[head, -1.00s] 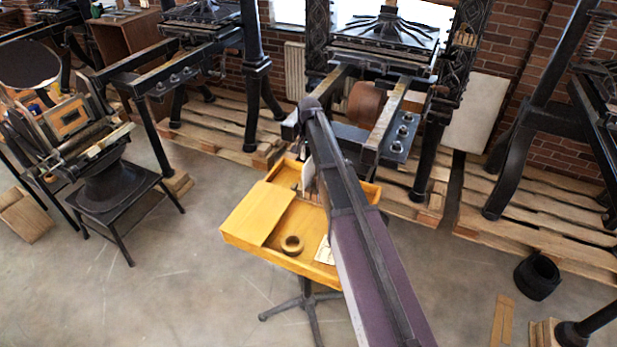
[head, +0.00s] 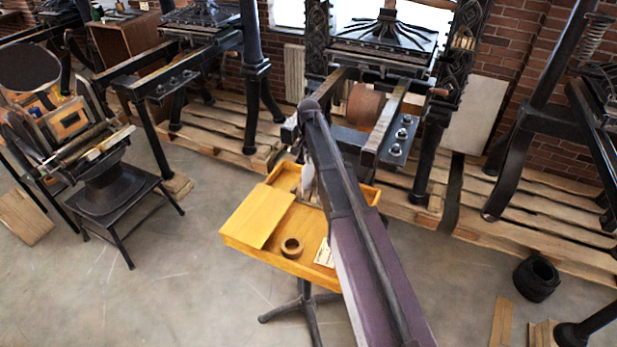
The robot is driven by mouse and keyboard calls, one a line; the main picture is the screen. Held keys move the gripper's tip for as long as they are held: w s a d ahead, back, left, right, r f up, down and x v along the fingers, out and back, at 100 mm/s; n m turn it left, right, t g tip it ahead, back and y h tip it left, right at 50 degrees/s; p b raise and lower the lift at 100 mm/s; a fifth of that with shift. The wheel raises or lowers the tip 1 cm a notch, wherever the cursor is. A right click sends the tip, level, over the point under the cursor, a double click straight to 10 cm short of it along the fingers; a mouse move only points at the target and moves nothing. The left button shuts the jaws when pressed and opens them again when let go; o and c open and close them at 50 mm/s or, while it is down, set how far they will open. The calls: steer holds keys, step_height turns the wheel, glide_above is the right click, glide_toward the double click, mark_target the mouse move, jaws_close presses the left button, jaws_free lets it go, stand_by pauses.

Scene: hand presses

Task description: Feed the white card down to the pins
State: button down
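My arm reaches from the bottom right up to the middle of the head view and bends down over a yellow wooden tray (head: 262,258) on a stand. My gripper is mostly hidden behind the arm, above the tray's back part. A pale white piece (head: 307,174) shows beside the arm there. I cannot tell whether it is a card or part of my wrist. A whitish card with faint marks (head: 325,253) lies in the tray's front right, partly covered by my arm. The pins cannot be made out. Whether the gripper is open or shut does not show.
A flat yellow board (head: 258,215) covers the tray's left side, and a brown tape roll (head: 291,248) lies in the tray. A large black hand press (head: 385,45) stands close behind. A smaller press (head: 75,140) stands at left.

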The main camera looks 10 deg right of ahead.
steer(key=shift+r+p, duration=1)
steer(key=shift+r, duration=0.15)
step_height(320, 180, up, 6)
steer(key=p, duration=0.6)
steer(key=shift+s, duration=0.1)
stand_by(0.7)
